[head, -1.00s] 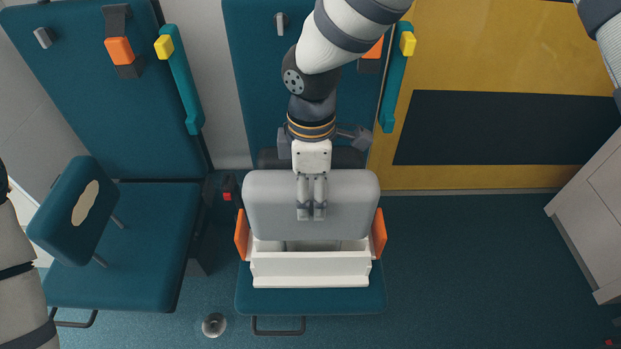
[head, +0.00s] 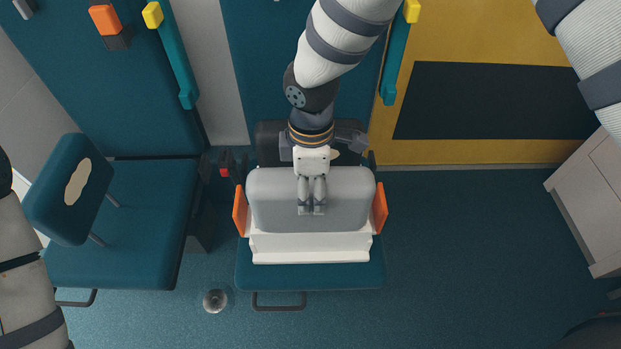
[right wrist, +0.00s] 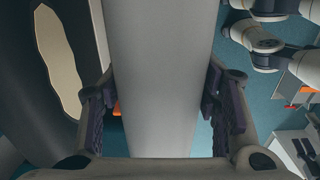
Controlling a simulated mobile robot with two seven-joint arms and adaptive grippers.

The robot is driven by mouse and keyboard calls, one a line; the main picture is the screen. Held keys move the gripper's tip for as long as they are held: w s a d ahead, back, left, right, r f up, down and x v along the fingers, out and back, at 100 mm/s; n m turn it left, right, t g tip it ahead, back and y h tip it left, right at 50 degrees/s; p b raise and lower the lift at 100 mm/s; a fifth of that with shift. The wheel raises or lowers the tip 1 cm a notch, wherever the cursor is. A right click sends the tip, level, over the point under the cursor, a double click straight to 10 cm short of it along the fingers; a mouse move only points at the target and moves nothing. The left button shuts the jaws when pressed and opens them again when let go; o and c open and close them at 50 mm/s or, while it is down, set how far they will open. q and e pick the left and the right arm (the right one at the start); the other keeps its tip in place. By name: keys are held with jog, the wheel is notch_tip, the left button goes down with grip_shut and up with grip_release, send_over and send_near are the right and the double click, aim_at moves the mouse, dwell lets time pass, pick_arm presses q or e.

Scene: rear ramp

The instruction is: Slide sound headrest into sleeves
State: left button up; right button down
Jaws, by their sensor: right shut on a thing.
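My right gripper (head: 311,208) is shut on a grey headrest (head: 270,200), its fingers over the headrest's top and front. In the right wrist view the headrest (right wrist: 160,75) is a smooth pale slab between the two fingers. The headrest stands behind the front lip of a white rack (head: 310,247) on the right seat; its posts and lower edge are hidden. A teal headrest (head: 50,190) with a beige patch and two metal posts leans on the left seat. I cannot make out the sleeves. My left gripper is out of view.
Orange panels (head: 240,210) flank the white rack on the right seat (head: 310,277). A dark padded thing (head: 268,140) stands close behind the grey headrest; in the right wrist view a dark surface with a beige patch (right wrist: 58,60) is near the fingers. Floor at right is open.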

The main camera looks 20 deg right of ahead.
jog(key=shift+c, duration=2.4)
grip_release()
jog(key=shift+r, duration=0.1)
notch_tip(320, 180, up, 12)
jog(key=shift+f, duration=0.1)
